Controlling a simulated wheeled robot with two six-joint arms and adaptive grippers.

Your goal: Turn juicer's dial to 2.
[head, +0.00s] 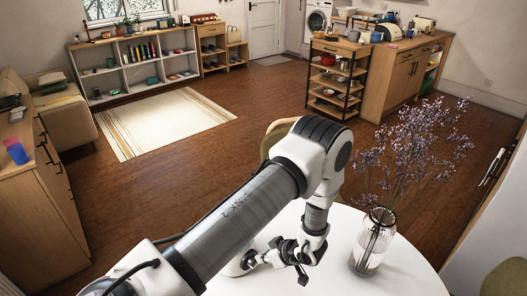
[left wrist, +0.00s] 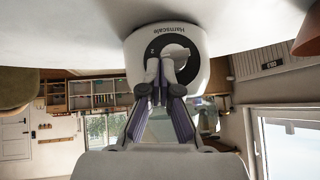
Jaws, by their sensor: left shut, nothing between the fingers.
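The juicer (left wrist: 138,52) is a white rounded body, upside down at the top of the left wrist view. It bears dark lettering and a "2" beside its dial. The dial (left wrist: 178,50) is a light knob in a dark ring, partly covered by my fingers. My left gripper (left wrist: 160,70) is shut and empty, its tips in front of the dial's edge; whether they touch it I cannot tell. In the head view my left gripper (head: 287,260) is low over the white table, and my arm hides much there. My right gripper is not in view.
The white round table (head: 345,225) carries a glass vase (head: 374,243) with purple flowers to the right of my arm. A chair back (head: 278,133) stands behind the arm. Wooden floor lies open beyond, towards the shelves (head: 135,62).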

